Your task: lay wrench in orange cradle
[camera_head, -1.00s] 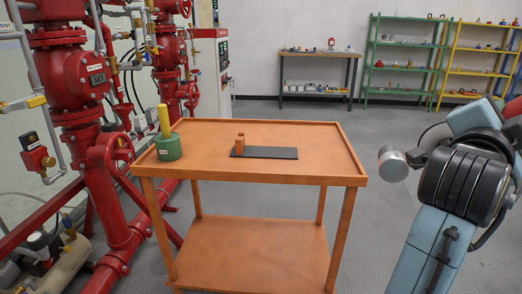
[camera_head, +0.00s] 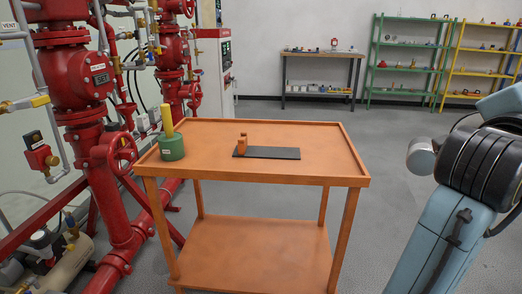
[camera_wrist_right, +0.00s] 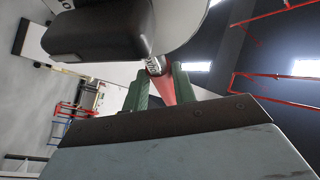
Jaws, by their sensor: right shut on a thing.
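The orange cradle (camera_head: 241,144) is a pair of small upright orange blocks at the left end of a dark flat plate (camera_head: 272,153) on the orange cart top. It looks empty. In the right wrist view my right gripper (camera_wrist_right: 159,84) has green fingers shut on a red bar with a grey metal end, which I take to be the wrench (camera_wrist_right: 164,88). Most of the wrench is hidden behind the gripper and wrist parts. In the head view only part of my right arm shows at the right, well away from the cradle. My left gripper is not in view.
A green cylinder with a yellow post (camera_head: 171,146) stands at the cart's left corner. The orange cart (camera_head: 300,182) has a raised rim. Red valve pipework (camera_head: 110,160) stands close on the left. The cart top right of the plate is clear.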

